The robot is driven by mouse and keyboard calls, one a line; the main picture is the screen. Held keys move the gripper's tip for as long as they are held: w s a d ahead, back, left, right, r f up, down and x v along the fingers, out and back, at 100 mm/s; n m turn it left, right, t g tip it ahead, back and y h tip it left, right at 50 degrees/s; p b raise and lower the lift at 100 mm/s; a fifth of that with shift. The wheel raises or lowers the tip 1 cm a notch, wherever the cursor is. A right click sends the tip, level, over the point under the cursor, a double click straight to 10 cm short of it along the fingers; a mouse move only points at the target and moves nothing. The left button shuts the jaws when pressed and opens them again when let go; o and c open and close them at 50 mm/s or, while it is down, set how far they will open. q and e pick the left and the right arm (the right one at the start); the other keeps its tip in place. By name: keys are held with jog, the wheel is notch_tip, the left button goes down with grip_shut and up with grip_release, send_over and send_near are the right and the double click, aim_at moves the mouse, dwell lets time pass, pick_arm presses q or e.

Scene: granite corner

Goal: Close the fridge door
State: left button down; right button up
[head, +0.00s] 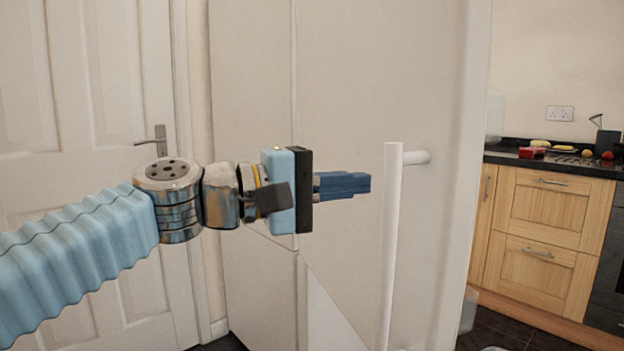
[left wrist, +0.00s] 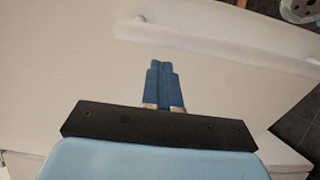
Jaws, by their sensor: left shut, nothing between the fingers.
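The white fridge door (head: 345,110) fills the middle of the head view. It stands open, swung out from the fridge body (head: 250,130), with its lower edge slanting away from the lower front. A white vertical bar handle (head: 391,250) is on its outer face near the free edge; the handle also shows in the left wrist view (left wrist: 215,48). My left gripper (head: 368,183) is shut and empty, its blue fingers in front of the door's outer face, just left of the handle. The fingers (left wrist: 160,65) face the door; I cannot tell whether they touch it. My right gripper is not in view.
A white panelled room door (head: 90,100) with a metal lever is at the left. Wooden cabinets (head: 555,210) under a dark worktop (head: 510,156) with food on it stand at the right. Dark floor tiles (head: 510,333) show at the lower right.

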aim_at(409, 178)
pick_arm(q)
jog(key=p+x, duration=0.1)
jog(key=x, duration=0.5)
jog(key=shift+d, duration=0.1)
